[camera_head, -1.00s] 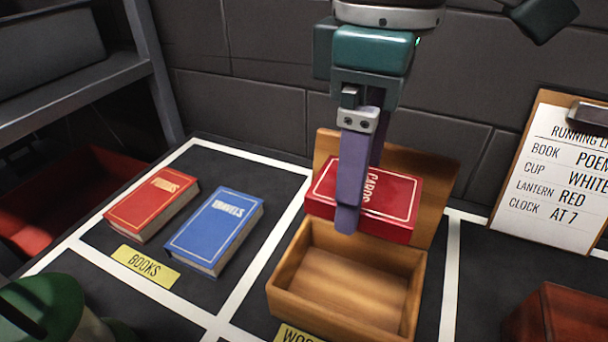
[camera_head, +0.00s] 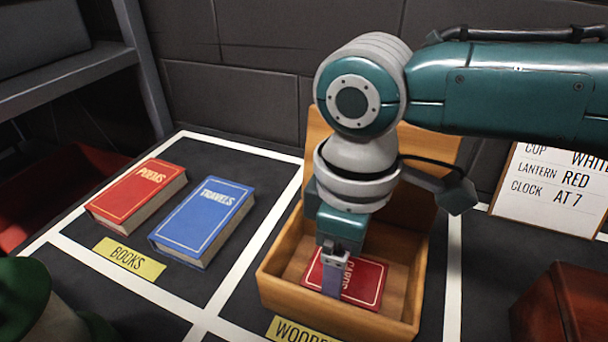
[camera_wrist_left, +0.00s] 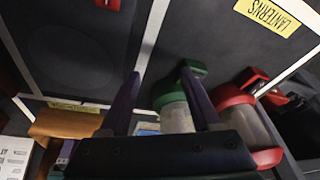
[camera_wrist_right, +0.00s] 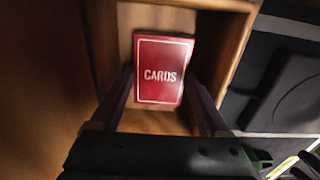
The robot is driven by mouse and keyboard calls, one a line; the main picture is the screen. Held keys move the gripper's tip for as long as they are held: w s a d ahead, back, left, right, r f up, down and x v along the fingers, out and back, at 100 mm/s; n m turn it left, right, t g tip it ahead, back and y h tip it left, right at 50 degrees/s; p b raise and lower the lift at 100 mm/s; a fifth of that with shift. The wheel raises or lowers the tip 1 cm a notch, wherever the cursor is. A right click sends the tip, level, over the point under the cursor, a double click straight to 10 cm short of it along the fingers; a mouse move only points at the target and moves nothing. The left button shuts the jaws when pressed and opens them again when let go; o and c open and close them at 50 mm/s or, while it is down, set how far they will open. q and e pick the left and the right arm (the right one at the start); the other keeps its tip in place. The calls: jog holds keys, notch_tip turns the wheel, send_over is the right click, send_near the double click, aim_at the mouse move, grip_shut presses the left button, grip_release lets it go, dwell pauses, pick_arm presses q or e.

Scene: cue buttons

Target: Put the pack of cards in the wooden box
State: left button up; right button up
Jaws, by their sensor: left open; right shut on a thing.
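The red pack of cards (camera_head: 368,281) is down inside the open wooden box (camera_head: 296,299), in my right gripper (camera_head: 332,292). In the right wrist view the pack (camera_wrist_right: 160,62) lies with its CARDS face toward the camera, between the two fingers of that gripper (camera_wrist_right: 160,85) and within the box walls (camera_wrist_right: 238,62). I cannot tell whether the pack touches the box floor. The box lid stands raised behind, partly hidden by my right arm. My left gripper (camera_wrist_left: 160,74) is open and empty, with a green lantern (camera_wrist_left: 177,116) below it.
Red (camera_head: 138,192) and blue (camera_head: 205,220) books lie left of the box. A red lantern (camera_wrist_left: 240,118) is beside the green one. A clipboard list (camera_head: 548,190) stands at the back right, and a dark red-brown block (camera_head: 565,310) is at the right edge.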

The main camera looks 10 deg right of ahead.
pick_arm(q)
jog(key=shift+f, duration=0.1)
pick_arm(e)
jog(key=shift+f, duration=0.2)
jog(key=o, duration=1.1)
jog(key=shift+o, duration=0.2)
jog(key=shift+r, duration=0.1)
pick_arm(q)
jog(key=shift+r+p, duration=1.4)
jog(key=shift+r, duration=0.15)
pick_arm(e)
notch_tip(320, 180, up, 12)
jog(key=shift+r, duration=0.15)
